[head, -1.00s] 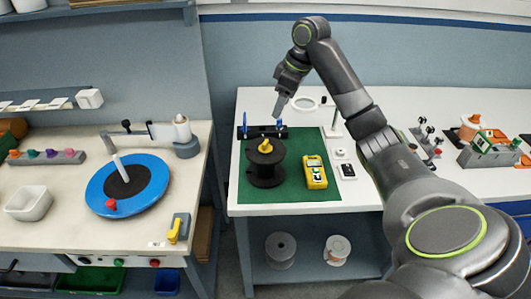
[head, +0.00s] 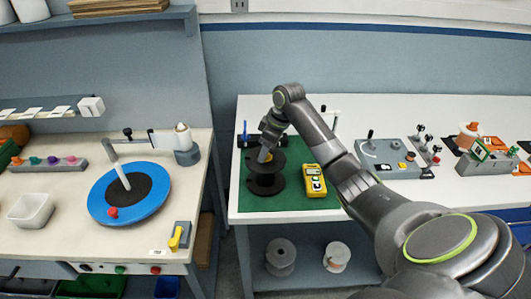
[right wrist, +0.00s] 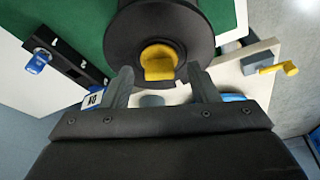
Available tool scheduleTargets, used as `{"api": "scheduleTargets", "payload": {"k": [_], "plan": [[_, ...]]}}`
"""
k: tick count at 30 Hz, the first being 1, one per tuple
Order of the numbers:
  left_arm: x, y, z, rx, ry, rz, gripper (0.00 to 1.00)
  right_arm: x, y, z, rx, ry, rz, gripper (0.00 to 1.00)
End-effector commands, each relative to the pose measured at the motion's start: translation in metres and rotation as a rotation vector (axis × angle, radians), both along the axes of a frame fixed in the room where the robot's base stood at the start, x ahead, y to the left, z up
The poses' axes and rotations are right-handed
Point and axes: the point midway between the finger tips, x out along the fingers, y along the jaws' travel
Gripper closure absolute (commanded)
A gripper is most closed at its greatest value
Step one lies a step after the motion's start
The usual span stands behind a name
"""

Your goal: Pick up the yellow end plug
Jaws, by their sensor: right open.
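The yellow end plug (right wrist: 160,62) sits in the centre of the black spool (right wrist: 150,22) in the right wrist view. In the head view the black spool (head: 265,180) stands on the green mat (head: 290,203), and the plug is mostly covered by my gripper. My right gripper (head: 264,156) is over the spool's top. In the right wrist view its fingers (right wrist: 160,78) are open, one to each side of the plug's near edge, with nothing seen between them in a grip. My left gripper is not in view.
A yellow meter (head: 314,181) lies right of the spool. A dark stand with blue parts (head: 243,138) is behind it. A grey box with a lever (head: 387,157) stands further right. The left bench has a blue disc (head: 105,203).

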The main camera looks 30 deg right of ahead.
Motion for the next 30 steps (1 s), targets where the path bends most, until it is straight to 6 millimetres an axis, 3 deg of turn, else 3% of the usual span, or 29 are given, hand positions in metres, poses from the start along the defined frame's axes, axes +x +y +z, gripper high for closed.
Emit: {"api": "scheduleTargets", "payload": {"k": [8, 19, 30], "plan": [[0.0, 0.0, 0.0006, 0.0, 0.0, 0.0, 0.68, 0.0012, 0.0005, -0.0043, -0.001, -0.002, 0.0, 0.46], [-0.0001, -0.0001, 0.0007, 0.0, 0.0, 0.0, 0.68, 0.0011, 0.0004, -0.0039, -0.001, -0.002, 0.0, 0.93], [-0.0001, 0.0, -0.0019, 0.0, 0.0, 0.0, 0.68, 0.0015, 0.0002, 0.0017, -0.002, -0.003, 0.0, 0.97]]}}
